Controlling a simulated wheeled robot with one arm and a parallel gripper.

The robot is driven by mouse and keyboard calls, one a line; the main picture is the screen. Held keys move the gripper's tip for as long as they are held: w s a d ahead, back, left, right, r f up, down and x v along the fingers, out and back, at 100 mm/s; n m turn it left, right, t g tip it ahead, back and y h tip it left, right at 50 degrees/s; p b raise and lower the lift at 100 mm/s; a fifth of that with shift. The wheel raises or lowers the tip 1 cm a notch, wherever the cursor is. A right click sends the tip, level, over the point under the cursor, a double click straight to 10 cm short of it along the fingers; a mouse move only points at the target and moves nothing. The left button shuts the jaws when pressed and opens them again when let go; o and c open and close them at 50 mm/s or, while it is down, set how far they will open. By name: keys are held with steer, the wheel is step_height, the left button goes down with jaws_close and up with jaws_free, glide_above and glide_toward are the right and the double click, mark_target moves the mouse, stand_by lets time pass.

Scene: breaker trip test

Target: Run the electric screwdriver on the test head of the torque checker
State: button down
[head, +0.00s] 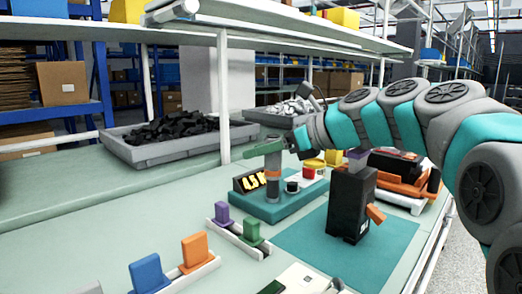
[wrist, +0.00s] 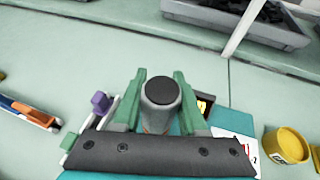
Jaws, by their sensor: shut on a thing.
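My gripper (head: 265,150) has green fingers, seen in the wrist view (wrist: 160,95) closed on both sides of the electric screwdriver (wrist: 160,88), a grey cylinder with a dark round top. In the head view the screwdriver (head: 272,168) is upright over the torque checker (head: 270,208), a teal base with a dark box whose lit display (head: 250,182) seems to read 4.5 N. The screwdriver's lower end is at the checker. The test head is hidden there, and I cannot tell whether the tip touches it.
A black breaker-like block (head: 348,205) with an orange lever stands on a teal mat (head: 325,262). Purple (head: 222,213), green (head: 252,230), orange (head: 194,251) and blue (head: 148,272) blocks stand in front left. A yellow cup (wrist: 287,144) is right of the checker. A grey tray (head: 180,148) holds black parts.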

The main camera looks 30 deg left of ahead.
step_height(320, 180, up, 6)
steer(key=shift+f, duration=0.1)
stand_by(0.9)
steer(key=shift+d, duration=0.1)
